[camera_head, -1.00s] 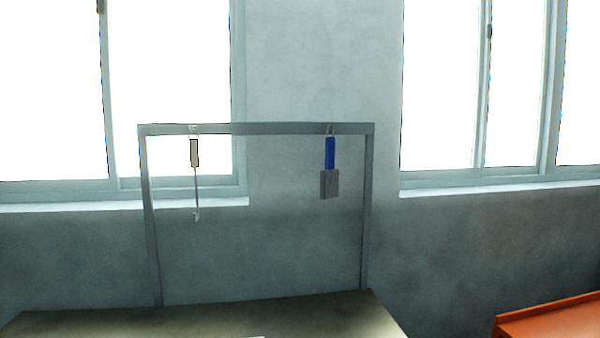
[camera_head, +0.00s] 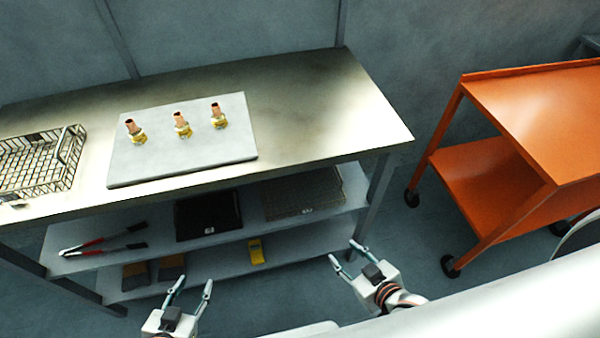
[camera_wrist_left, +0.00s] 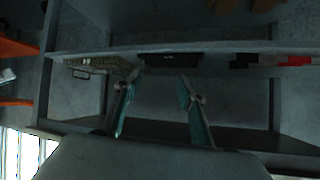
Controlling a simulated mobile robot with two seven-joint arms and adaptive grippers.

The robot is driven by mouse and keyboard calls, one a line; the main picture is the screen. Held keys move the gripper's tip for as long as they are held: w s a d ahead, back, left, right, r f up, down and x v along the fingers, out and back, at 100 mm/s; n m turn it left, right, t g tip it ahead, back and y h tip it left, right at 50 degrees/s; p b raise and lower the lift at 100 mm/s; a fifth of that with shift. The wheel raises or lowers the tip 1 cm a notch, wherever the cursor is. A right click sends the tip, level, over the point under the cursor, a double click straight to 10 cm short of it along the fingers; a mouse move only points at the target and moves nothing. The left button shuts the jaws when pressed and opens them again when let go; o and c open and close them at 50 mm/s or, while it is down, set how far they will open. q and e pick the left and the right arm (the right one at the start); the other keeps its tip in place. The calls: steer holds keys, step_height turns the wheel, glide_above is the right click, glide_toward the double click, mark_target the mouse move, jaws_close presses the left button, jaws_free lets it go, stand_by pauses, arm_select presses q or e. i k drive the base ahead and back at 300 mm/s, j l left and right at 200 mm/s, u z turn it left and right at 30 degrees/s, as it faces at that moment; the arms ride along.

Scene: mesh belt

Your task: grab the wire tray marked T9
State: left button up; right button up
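A wire tray (camera_head: 42,160) sits on the left end of the steel tabletop, cut off by the head view's edge. A second, darker mesh tray (camera_head: 303,193) lies on the upper shelf under the table, at the right, with a small pale tag; it also shows in the left wrist view (camera_wrist_left: 103,63). I cannot read T9 on either. My left gripper (camera_head: 192,284) is open and empty in front of the shelves, and its spread fingers show in the left wrist view (camera_wrist_left: 157,92). My right gripper (camera_head: 345,253) is open and empty, further right, below the mesh tray.
A yellow item (camera_head: 256,251) lies on the lower shelf. A grey board (camera_head: 185,155) with three brass fittings lies on the tabletop. An orange cart (camera_head: 540,110) stands right. The tabletop's right end is clear.

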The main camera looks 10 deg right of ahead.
mark_target(310, 209)
steer(key=l+z, duration=0.25)
steer(key=l, duration=0.35)
steer(key=i+l+z, duration=0.2)
steer(key=l, duration=0.45)
steer(key=k, duration=0.05)
